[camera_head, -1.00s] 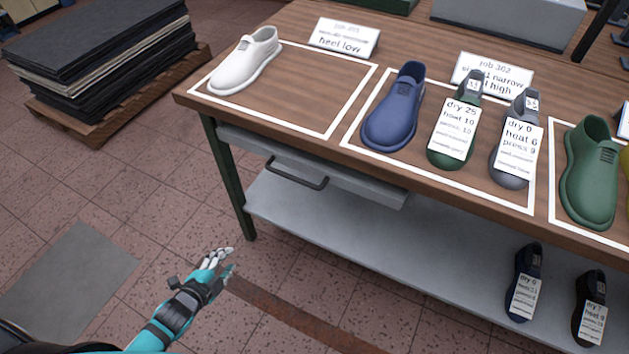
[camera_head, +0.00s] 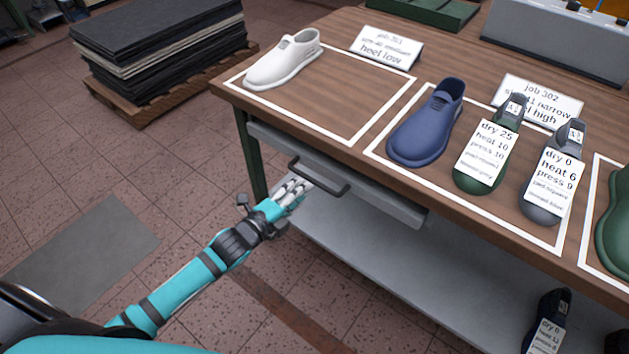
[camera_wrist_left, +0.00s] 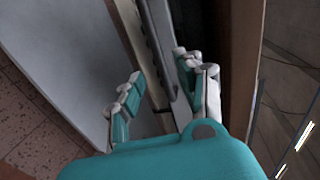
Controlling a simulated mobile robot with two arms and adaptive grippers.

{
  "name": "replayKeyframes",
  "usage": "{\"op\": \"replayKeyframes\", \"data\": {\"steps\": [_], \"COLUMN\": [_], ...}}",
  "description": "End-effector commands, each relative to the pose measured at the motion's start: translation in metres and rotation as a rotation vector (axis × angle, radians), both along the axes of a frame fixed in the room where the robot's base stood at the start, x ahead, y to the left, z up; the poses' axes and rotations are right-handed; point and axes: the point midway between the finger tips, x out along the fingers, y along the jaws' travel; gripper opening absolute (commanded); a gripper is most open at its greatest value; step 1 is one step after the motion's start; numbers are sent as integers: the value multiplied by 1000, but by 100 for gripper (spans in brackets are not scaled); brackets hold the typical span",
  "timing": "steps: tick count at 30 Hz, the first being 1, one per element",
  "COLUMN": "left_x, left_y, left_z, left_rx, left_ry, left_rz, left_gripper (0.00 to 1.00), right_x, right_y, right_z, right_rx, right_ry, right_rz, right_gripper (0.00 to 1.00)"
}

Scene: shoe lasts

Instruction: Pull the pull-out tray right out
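The pull-out tray (camera_head: 390,203) is a grey, shallow tray under the wooden table top, with a dark bar handle (camera_head: 328,191) on its front. The tray appears to be pushed in under the table. My left gripper (camera_head: 296,186) is at the left end of the handle, just in front of the tray. In the left wrist view its two fingers (camera_wrist_left: 160,80) are apart, with a grey edge and a dark strip between and beyond them. I cannot tell whether they touch the handle. My right gripper is not in view.
On the table (camera_head: 350,150) stand a white shoe (camera_head: 283,62), a blue one (camera_head: 425,130) and several tagged ones. A grey lower shelf (camera_head: 370,260) is below the tray. A pallet of dark sheets (camera_head: 155,50) is at the back left. The floor in front is clear.

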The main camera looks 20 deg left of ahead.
Motion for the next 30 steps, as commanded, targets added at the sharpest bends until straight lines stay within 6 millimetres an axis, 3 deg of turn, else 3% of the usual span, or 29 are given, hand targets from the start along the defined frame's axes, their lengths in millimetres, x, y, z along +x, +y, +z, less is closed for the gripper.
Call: {"op": "replayKeyframes", "data": {"steps": [3, 9, 22, 30], "left_x": [24, 50, 59, 59], "left_y": [-9, -18, -22, -22], "left_z": [-4, -11, -13, -13], "left_rx": [-2, -1, -1, -1], "left_ry": [-2, -1, 1, 0], "left_rz": [0, 0, 0, 0], "left_gripper": [36, 36, 36, 2], "right_x": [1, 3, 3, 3], "right_y": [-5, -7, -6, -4], "right_z": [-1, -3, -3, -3], "right_rx": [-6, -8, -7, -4], "right_ry": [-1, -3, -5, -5], "right_rz": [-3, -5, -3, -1], "right_gripper": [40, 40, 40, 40]}}
